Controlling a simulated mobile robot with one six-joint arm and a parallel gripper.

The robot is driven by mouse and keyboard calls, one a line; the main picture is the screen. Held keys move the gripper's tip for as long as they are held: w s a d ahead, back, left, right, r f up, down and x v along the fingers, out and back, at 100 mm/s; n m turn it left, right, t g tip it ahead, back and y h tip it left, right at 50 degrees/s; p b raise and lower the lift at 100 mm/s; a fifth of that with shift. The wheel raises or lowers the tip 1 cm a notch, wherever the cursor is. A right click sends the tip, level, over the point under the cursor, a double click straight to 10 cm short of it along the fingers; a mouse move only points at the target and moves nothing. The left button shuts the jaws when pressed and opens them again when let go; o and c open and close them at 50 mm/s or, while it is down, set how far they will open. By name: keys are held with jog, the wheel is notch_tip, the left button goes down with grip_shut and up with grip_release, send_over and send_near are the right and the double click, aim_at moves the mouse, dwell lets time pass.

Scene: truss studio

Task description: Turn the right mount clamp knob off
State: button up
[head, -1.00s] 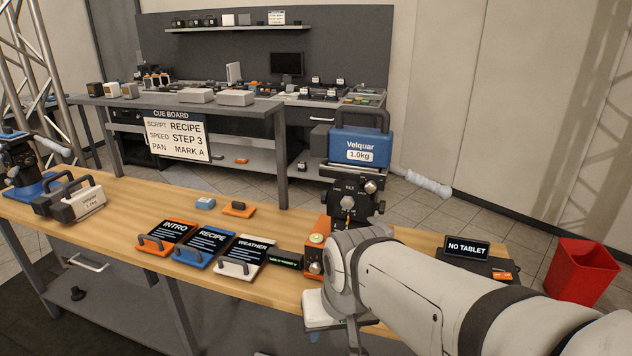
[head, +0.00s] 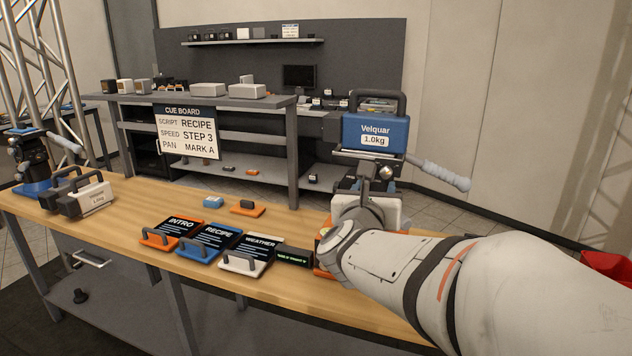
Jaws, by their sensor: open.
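A small round clamp knob (head: 387,172) shows just under the block, at the right side of the mount head. My gripper (head: 372,202) is at the mount, in front of its head and just below the knob. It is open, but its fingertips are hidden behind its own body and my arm. I cannot tell whether it touches the knob. The lower mount is hidden.
INTRO (head: 173,231), RECIPE (head: 213,242) and WEATHER (head: 249,253) cards lie left of the mount. A black box with green text (head: 294,257) sits beside them. Another mount (head: 35,160) and a grey weight (head: 85,195) stand far left. A red bin (head: 605,266) is at the right edge.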

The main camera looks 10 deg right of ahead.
aim_at(386, 172)
jog(key=shift+m+h, duration=0.3)
jog(key=shift+m, duration=0.3)
jog(key=x, duration=0.7)
jog(key=shift+w+d, duration=0.15)
jog(key=shift+d, duration=0.4)
